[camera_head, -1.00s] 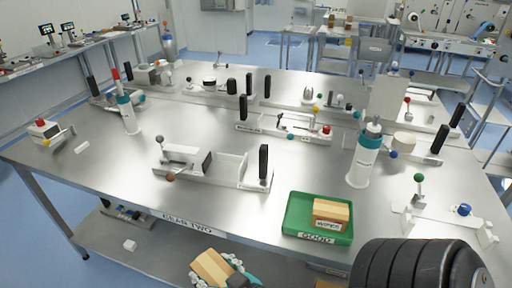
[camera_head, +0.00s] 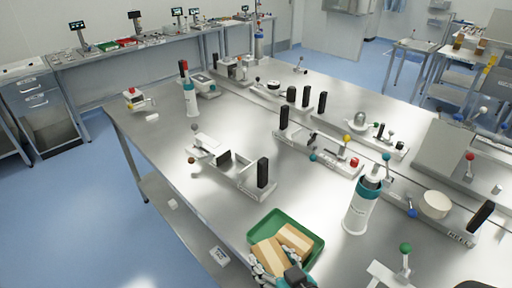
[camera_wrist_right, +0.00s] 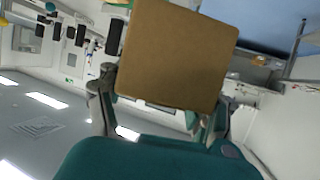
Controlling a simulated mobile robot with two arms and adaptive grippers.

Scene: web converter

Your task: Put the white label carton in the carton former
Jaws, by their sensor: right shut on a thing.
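My right gripper (camera_head: 278,266) is at the bottom of the head view, shut on a tan carton (camera_head: 267,252). In the right wrist view the carton's plain brown face (camera_wrist_right: 177,50) stands between the two fingers. Its label is not visible, so I cannot tell whether it is the white label carton. Behind it, a second tan carton (camera_head: 295,238) sits in a green tray (camera_head: 267,221). A white bench fixture with two blocks and a black post (camera_head: 240,181) stands beyond the tray; I cannot read which fixture is the carton former. My left gripper is not in view.
A white and teal bottle (camera_head: 362,207) stands right of the tray. Farther fixtures (camera_head: 318,148) with knobs and black posts line the steel table (camera_head: 300,200). A green-knobbed fixture (camera_head: 404,262) is near right. Bare tabletop lies between the fixture and tray.

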